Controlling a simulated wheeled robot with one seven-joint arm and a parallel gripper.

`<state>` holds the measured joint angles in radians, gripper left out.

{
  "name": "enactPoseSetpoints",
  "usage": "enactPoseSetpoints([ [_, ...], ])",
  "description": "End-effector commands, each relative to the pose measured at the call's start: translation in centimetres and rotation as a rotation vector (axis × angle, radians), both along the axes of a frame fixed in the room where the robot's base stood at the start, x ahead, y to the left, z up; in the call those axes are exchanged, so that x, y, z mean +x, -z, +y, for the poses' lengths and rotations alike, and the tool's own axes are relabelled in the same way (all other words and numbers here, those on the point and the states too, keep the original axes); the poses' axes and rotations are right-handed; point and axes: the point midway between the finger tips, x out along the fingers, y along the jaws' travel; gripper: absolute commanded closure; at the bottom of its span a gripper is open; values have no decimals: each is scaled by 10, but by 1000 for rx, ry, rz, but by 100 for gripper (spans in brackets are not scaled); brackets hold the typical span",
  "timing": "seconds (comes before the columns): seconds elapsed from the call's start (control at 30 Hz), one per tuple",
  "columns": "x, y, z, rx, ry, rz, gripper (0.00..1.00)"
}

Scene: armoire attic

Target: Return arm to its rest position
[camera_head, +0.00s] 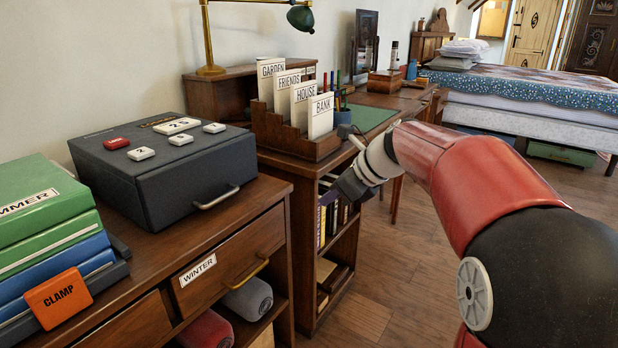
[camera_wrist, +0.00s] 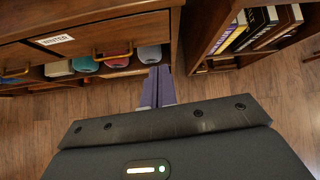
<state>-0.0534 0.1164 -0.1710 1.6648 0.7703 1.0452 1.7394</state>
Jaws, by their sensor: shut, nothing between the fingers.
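My red, black and white arm reaches in from the right in the head view. My gripper (camera_head: 348,187) is beside the bookshelf under the desk, to the right of the drawer cabinet. In the wrist view my gripper (camera_wrist: 158,72) is shut, with its two fingers together and nothing between them. It points toward the narrow gap between the cabinet (camera_wrist: 85,40) and the bookshelf (camera_wrist: 205,35), above the wooden floor. The fingers look apart from both pieces of furniture, though the exact distance is hard to tell.
A drawer labelled WINTER (camera_head: 228,262) is in the cabinet, with a dark lockbox (camera_head: 165,170) on top. A card rack (camera_head: 290,133) stands on the desk. Open floor (camera_head: 400,270) lies below the arm; a bed (camera_head: 530,100) stands farther back.

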Motion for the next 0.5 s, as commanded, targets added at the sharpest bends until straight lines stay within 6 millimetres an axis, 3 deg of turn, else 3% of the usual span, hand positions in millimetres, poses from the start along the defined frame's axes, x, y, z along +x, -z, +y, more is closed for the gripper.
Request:
enactPoseSetpoints([
  [0.23, -113, 6, -17, -454, -501, -302, 100],
  [0.4, -199, 33, -35, -846, -994, -498, 100],
  [0.5, -240, 52, -46, -1046, -1279, -573, 100],
])
